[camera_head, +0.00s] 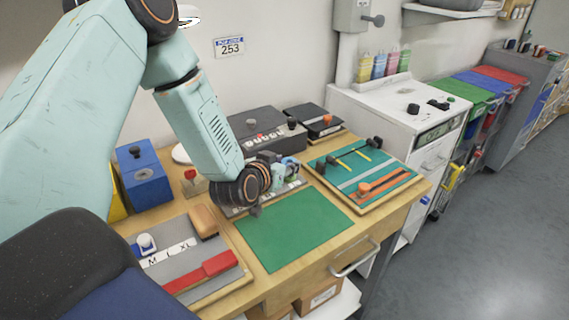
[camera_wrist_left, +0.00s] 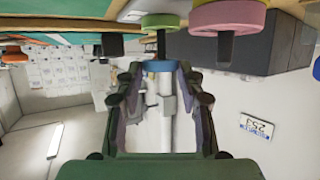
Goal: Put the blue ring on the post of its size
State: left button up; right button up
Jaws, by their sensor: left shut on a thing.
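My left gripper (camera_head: 288,170) is above the back of the workbench, with its fingers mostly hidden by the wrist in the head view. In the left wrist view, which looks upside down, the blue ring (camera_wrist_left: 160,66) is between the fingertips and the gripper is shut on it. In that view a dark post (camera_wrist_left: 161,46) with a green ring (camera_wrist_left: 160,20) lines up with the blue ring. I cannot tell how large the gap between them is. Another dark post (camera_wrist_left: 225,46) carries a pink ring (camera_wrist_left: 227,16). My right gripper is not in view.
A green mat (camera_head: 292,230) lies clear in front of the gripper. A tool board (camera_head: 365,172) is at its right, a dark box (camera_head: 262,128) behind. A blue box (camera_head: 146,180) and a grey tray (camera_head: 180,262) with size labels stand at the left.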

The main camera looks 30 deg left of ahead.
pick_arm(q)
jog(key=shift+f, duration=0.4)
dwell(0.4)
jog(key=o, duration=0.8)
jog(key=shift+c, duration=0.2)
jog(key=shift+o, duration=0.3)
jog(key=o, duration=0.3)
jog(key=shift+o, duration=0.2)
jog(key=shift+r, duration=0.1)
notch_tip(320, 180, up, 7)
jog(key=p, duration=0.6)
jog(key=shift+f, duration=0.2)
notch_tip(320, 180, down, 6)
jog(key=b, duration=0.5)
jog(key=shift+b, duration=0.3)
